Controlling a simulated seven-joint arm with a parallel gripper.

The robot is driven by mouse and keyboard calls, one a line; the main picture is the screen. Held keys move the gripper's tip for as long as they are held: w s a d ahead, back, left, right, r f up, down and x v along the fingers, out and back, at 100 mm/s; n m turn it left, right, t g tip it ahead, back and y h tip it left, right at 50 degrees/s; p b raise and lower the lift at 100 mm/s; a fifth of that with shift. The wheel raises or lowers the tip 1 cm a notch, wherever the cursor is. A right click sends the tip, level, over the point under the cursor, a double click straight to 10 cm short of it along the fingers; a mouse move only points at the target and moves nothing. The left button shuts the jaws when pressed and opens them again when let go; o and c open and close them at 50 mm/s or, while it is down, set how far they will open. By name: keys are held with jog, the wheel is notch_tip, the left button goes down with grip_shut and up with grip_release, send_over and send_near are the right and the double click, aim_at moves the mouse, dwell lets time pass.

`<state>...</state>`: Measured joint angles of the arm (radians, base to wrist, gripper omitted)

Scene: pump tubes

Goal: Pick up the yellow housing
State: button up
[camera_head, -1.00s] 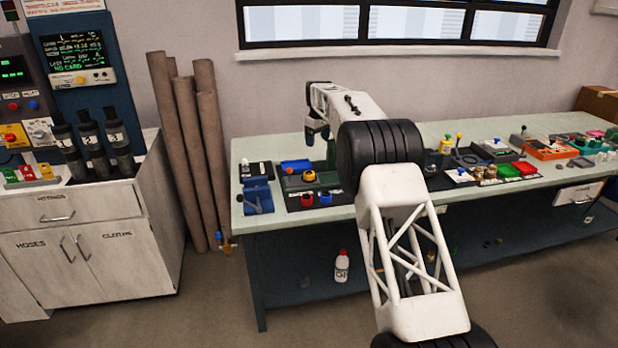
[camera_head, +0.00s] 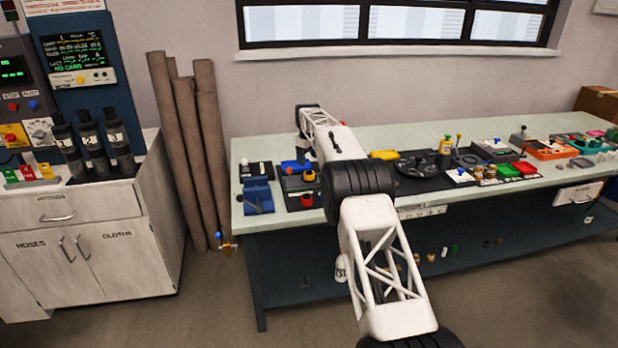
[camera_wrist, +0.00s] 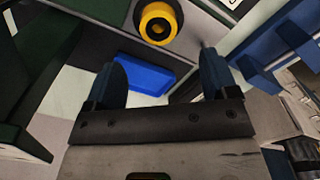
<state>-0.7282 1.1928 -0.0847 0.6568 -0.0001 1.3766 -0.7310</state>
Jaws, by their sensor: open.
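A round yellow part (camera_wrist: 158,22) with a dark centre sits at the top of the wrist view, beyond my fingertips. It appears to be the yellow ring-like piece (camera_head: 309,176) on the dark green unit at the bench's left part. In the head view my arm hides most of the gripper.
A blue clamp-like fixture (camera_head: 257,195) stands at the bench's left end. Trays and small parts fill the right half of the bench (camera_head: 400,134). The strip along the wall is mostly clear.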

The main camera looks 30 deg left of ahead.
aim_at(309, 172)
jog(key=shift+f, duration=0.1)
jog(key=shift+f, duration=1.2)
jog(key=shift+f, duration=0.15)
jog(key=shift+d+f, duration=0.15)
jog(key=shift+f, duration=2.3)
jog(key=c, duration=1)
